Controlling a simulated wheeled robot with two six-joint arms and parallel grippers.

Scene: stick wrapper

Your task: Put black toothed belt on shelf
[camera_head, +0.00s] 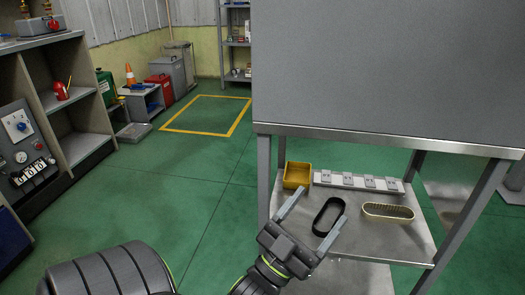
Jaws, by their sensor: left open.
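A black toothed belt (329,216), an upright-walled oval loop, lies on the grey metal lower shelf (390,243) of the table at the right. My left gripper (310,218) reaches in from below with its two fingers spread. Its right fingertip is close to the belt's near side in the picture; I cannot tell whether it touches. My right gripper is not in view.
A beige toothed belt (388,213) lies right of the black one. Behind them are a yellow bin (297,176) and a pale strip with several grey blocks (358,182). The table's large grey panel (390,70) rises above, with legs at the sides.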

